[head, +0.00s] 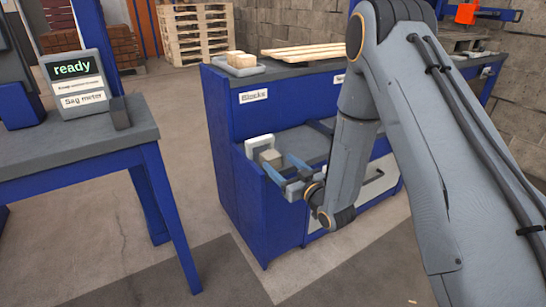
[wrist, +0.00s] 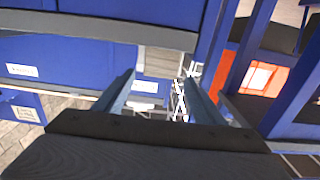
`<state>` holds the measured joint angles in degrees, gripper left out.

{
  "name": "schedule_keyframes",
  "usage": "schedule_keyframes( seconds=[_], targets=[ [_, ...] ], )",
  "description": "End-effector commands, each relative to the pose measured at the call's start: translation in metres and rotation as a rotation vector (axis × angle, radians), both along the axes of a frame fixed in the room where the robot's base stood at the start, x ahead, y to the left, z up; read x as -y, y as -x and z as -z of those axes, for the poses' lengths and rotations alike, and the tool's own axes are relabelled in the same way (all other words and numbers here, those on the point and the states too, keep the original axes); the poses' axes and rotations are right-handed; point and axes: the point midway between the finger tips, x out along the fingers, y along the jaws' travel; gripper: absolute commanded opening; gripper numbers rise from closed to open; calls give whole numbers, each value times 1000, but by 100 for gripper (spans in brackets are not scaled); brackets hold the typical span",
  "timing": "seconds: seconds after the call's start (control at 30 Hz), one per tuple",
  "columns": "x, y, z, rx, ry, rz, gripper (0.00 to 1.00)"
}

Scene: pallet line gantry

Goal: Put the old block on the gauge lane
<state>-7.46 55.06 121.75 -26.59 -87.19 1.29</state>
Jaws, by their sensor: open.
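A small grey-beige block (head: 270,159) sits at the left end of the lower ledge of the blue bench, close against a pale upright piece (head: 260,143). I cannot tell whether it is the old block, and no label marks the gauge lane. My gripper (head: 278,164) is open at this ledge, its blue fingers reaching left with the block at or just beyond their tips. In the wrist view my gripper (wrist: 160,82) has its fingers apart, with a greyish surface (wrist: 158,62) beyond and between them. Contact with the block cannot be told.
A grey tray (head: 222,67) with pale wooden blocks (head: 241,59) stands on the bench top above a "Blocks" label (head: 254,96). Wooden slats (head: 305,50) lie beside it. At left, a table (head: 70,140) holds a "ready" meter (head: 78,82). Floor between is clear.

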Motion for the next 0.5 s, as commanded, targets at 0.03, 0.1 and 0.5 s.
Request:
schedule_keyframes(
  seconds=[0.03,0.1,0.5],
  targets=[
    [7,9,0,-4,0,2,64],
    [14,19,0,-5,0,2,64],
    [23,39,-5,-38,45,3,64]
  ],
)
